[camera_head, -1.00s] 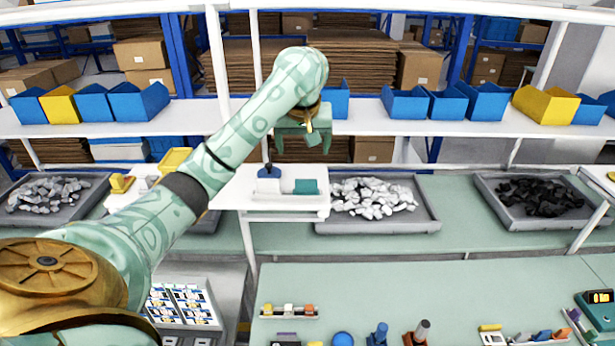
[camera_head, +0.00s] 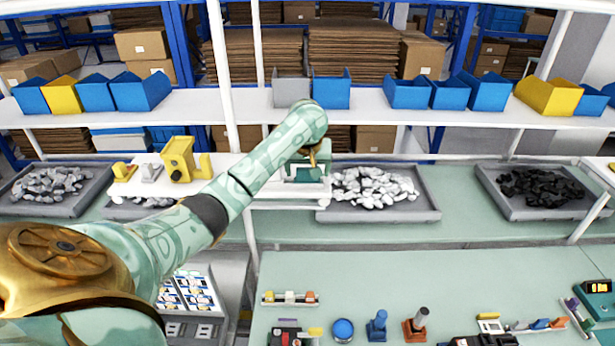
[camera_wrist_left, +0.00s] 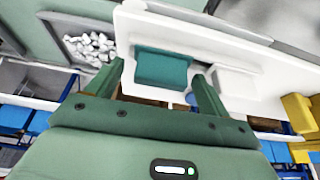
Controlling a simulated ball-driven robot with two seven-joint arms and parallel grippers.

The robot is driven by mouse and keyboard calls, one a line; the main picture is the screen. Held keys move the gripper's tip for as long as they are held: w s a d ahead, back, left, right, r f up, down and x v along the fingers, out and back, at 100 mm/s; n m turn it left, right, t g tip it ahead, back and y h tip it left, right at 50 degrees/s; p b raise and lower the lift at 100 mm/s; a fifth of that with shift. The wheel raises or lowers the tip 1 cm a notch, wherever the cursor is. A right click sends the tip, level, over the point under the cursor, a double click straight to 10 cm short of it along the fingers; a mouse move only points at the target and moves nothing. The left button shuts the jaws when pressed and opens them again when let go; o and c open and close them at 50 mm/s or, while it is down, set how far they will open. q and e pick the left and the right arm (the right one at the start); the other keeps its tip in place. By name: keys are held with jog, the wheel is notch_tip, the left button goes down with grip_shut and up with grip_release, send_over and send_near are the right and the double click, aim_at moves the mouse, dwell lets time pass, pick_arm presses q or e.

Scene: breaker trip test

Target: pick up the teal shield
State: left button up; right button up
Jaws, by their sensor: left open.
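The teal shield (camera_wrist_left: 162,69) is a small block in a white tray on the white shelf. In the left wrist view it lies between the two green fingers of my left gripper (camera_wrist_left: 158,84), which are open with a gap at each side. In the head view my left gripper (camera_head: 308,167) is low over the tray, and the teal shield (camera_head: 308,175) shows only partly beneath it. Whether the fingers reach down around its sides I cannot tell. My right gripper is not in view.
A yellow device (camera_head: 178,160) stands left on the shelf. A grey bin of white pieces (camera_head: 425,212) is just right. The green bench (camera_head: 450,280) in front holds several small parts.

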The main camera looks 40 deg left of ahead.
pick_arm(q)
jog(key=shift+w+a+f, duration=0.15)
jog(key=shift+a+f, duration=0.1)
jog(key=shift+f, duration=0.2)
jog(key=shift+d+r, duration=0.1)
jog(key=shift+c, duration=1.2)
jog(key=c, duration=0.5)
jog(key=shift+c, duration=0.4)
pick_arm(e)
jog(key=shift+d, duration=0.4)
